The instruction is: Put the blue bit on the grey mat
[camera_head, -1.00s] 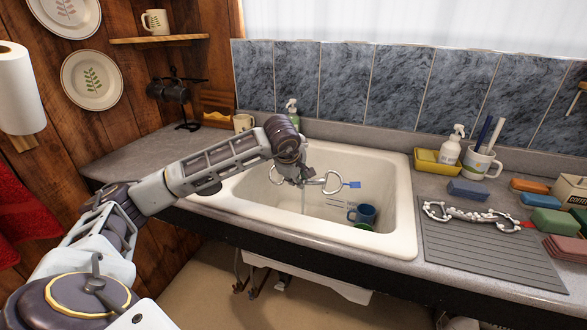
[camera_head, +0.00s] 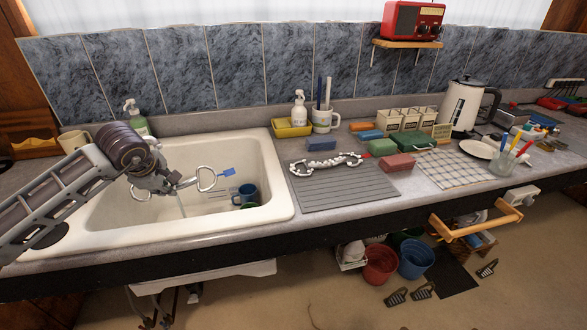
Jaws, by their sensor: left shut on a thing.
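My left gripper (camera_head: 172,183) is shut on the blue bit, a silvery bit with a ring at each end and a blue tag (camera_head: 228,173). One ring (camera_head: 206,179) shows to the right of the jaws and the other to the left; the jaws hide part of the middle. The bit is held above the white sink. The grey mat (camera_head: 345,197), ridged, lies on the counter right of the sink. Another silvery bit (camera_head: 325,164) with a red tag lies along the mat's back part. The front of the mat is bare. My right gripper is not in view.
The sink's right rim (camera_head: 283,190) lies between the held bit and the mat. A blue mug (camera_head: 246,193) stands in the sink. A yellow tray (camera_head: 292,128), a white mug (camera_head: 323,120) and coloured blocks, including a red one (camera_head: 397,163), sit behind and right of the mat.

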